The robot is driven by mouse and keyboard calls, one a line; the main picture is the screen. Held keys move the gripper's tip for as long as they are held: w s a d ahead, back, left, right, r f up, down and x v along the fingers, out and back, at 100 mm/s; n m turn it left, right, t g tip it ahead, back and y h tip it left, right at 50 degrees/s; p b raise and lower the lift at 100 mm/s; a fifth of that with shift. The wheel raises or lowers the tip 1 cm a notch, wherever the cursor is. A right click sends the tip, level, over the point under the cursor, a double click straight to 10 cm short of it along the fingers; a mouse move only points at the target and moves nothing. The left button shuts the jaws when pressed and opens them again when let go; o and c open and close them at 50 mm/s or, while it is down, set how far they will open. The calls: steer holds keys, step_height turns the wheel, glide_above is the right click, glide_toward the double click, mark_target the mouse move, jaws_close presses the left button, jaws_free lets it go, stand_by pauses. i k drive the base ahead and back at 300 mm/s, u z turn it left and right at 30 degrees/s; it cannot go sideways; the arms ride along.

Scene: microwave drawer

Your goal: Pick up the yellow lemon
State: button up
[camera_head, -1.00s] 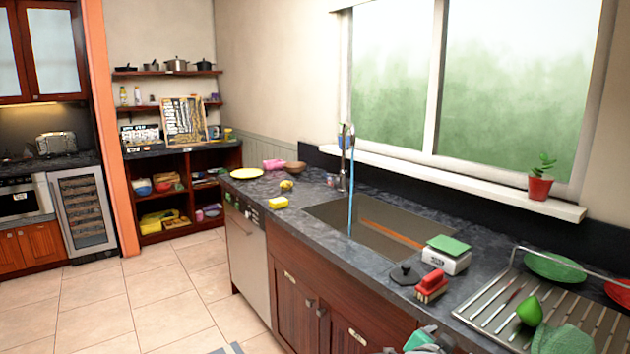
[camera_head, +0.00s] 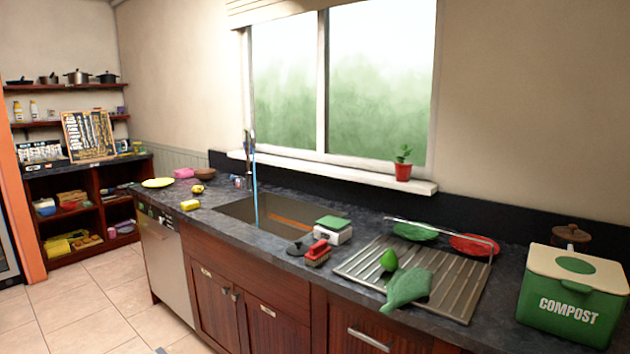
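A small yellow object that looks like the lemon (camera_head: 197,190) lies on the dark stone counter (camera_head: 222,190), left of the sink. It is far off and small, so its details are hard to tell. A yellow sponge-like block (camera_head: 190,204) lies just in front of it. A yellow plate (camera_head: 158,183) lies behind and to the left. My gripper is not in view.
The sink (camera_head: 240,209) with its tap (camera_head: 250,160) is right of the lemon. A scale (camera_head: 333,230), red brush (camera_head: 318,252), drying rack (camera_head: 440,280) and green compost bin (camera_head: 572,305) stand further right. Tiled floor (camera_head: 90,310) is clear at left.

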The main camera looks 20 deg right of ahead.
mark_target(196, 190)
steer(key=z, duration=0.9)
steer(key=k, duration=0.1)
steer(key=u, duration=2.05)
steer(key=i, duration=1.5)
steer(key=z, duration=1.05)
steer(key=i, duration=0.5)
steer(key=z, duration=0.5)
